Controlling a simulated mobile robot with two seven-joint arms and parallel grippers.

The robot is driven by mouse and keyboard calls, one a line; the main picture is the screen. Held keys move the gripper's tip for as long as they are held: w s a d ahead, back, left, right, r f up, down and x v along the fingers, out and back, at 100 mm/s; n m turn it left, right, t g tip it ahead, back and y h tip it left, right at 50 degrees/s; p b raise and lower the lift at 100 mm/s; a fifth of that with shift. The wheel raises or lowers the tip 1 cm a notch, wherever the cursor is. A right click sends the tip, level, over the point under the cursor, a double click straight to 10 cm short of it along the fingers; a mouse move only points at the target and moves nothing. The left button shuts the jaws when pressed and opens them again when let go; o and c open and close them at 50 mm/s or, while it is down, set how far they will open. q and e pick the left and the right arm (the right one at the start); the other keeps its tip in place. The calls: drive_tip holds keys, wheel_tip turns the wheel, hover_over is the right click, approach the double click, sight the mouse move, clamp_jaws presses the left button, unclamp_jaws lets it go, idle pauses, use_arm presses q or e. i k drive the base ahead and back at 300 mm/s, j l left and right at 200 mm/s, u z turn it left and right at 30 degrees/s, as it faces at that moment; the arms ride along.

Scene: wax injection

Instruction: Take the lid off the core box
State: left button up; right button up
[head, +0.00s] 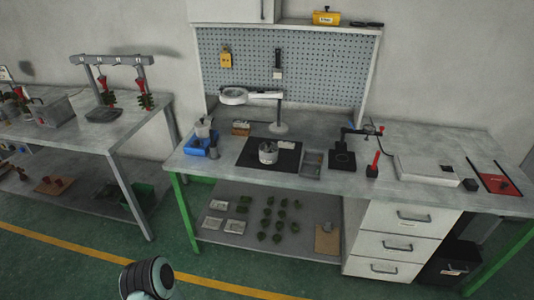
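I cannot tell for sure which thing is the core box. A wide, flat, pale grey box (425,169) rests at the right of the workbench and looks closed. A small brown box (240,129) with a pale front stands at the back left of the bench, too small to make out a lid. A grey box (52,110) stands on the left table. Neither gripper is in view. Only a rounded black and teal part of my own arm shows at the bottom left.
The workbench (345,187) has a black mat (250,156) with a round metal pot (268,152), a magnifier lamp (234,95), a blue tray (203,147) and a red pad (497,180). Its lower shelf (305,205) holds several green pieces. Green floor lies clear in front.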

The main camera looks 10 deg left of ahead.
sight(268, 150)
drive_tip(key=i+j+z, duration=0.1)
drive_tip(key=z, duration=0.3)
drive_tip(key=j+z, duration=0.2)
drive_tip(key=z, duration=0.2)
drive_tip(key=i+j+z, duration=0.1)
drive_tip(key=j+z, duration=0.7)
drive_tip(key=j, duration=0.5)
